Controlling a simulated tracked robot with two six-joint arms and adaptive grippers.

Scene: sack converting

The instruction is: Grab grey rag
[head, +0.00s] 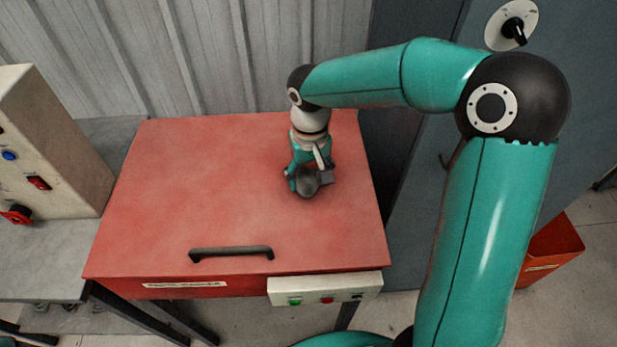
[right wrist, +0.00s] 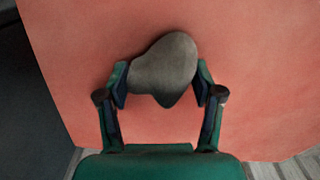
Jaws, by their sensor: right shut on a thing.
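The grey rag (head: 308,184) is at the right part of the red lid top, partly hidden by my right gripper (head: 310,176) in the head view. In the right wrist view the rag (right wrist: 166,68) is a rounded grey lump between the two fingers of my right gripper (right wrist: 161,84). The fingers are shut on it, one on each side. I cannot tell whether the rag still touches the red surface. My left gripper is not in view.
The red lid (head: 200,190) has a black handle (head: 231,253) near its front edge and is otherwise clear. A control box (head: 45,140) stands at the left. A corrugated wall (head: 200,50) is behind. A red bin (head: 550,250) is on the floor at the right.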

